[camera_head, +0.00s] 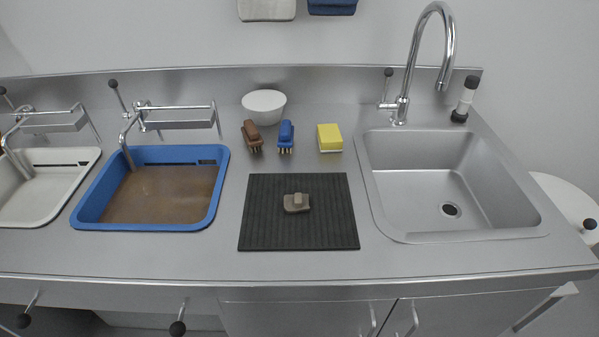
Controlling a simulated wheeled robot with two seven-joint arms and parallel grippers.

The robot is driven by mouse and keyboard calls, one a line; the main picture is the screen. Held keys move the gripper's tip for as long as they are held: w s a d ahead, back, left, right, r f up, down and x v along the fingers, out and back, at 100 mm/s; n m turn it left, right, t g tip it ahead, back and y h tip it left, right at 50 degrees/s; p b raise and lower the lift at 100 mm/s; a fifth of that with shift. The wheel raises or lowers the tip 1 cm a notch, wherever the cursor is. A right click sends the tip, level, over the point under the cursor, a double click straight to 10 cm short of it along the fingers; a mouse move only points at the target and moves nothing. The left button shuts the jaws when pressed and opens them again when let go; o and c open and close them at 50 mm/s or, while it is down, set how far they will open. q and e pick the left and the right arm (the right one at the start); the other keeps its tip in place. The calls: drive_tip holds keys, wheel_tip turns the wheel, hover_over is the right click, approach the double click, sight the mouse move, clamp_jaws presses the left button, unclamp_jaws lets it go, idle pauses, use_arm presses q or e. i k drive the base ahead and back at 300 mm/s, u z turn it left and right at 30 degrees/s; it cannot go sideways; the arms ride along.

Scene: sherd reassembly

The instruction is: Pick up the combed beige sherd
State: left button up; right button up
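A small grey-brown piece (292,208) lies on the black ribbed mat (335,230) in the middle of the counter. A lighter beige-grey piece (299,198) stands on or against it. Both are small in the head view, and I cannot make out any combing on either one. I also cannot tell if they are joined. Neither of my grippers is in view.
A blue tray (85,205) with brown contents and a white tray (45,212) are at left. Brown (252,134) and blue (286,134) brushes, a yellow sponge (329,136) and a white bowl (264,106) stand behind the mat. A sink (420,180) is at right.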

sight(297, 203)
drive_tip(key=i, duration=0.2)
drive_tip(key=z, duration=0.05)
drive_tip(key=k, duration=1.6)
drive_tip(key=u, duration=1.25)
drive_tip(key=i, duration=1.55)
drive_tip(key=z, duration=0.2)
